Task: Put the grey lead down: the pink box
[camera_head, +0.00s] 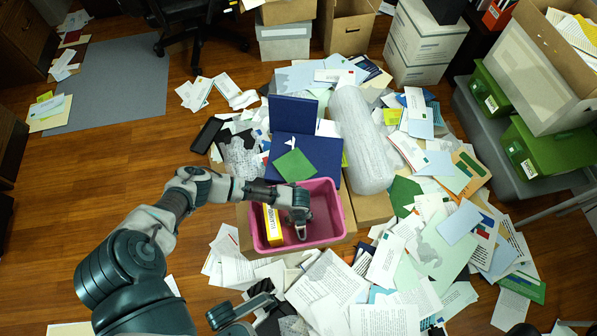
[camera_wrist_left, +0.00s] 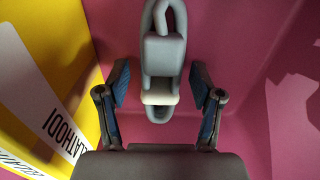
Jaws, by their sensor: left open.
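The pink box (camera_head: 335,237) stands on a cardboard box in the middle of the head view, and its pink inside fills much of the left wrist view (camera_wrist_left: 240,35). My left gripper (camera_head: 298,218) reaches down into it. In the left wrist view its two fingers (camera_wrist_left: 160,88) stand apart, open. The grey lead (camera_wrist_left: 163,52), a looped clip-like piece, lies between and beyond them, with a gap on each side. Its grey end also shows below the gripper in the head view (camera_head: 301,233). A dark two-pronged shape, apparently my right gripper (camera_head: 240,312), is at the bottom edge.
A yellow box (camera_head: 272,225) stands inside the pink box, left of my gripper. A blue folder (camera_head: 293,148) with a green sheet and a wrapped roll (camera_head: 362,140) lie behind. Papers cover the surroundings. Open floor (camera_head: 110,165) is at left.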

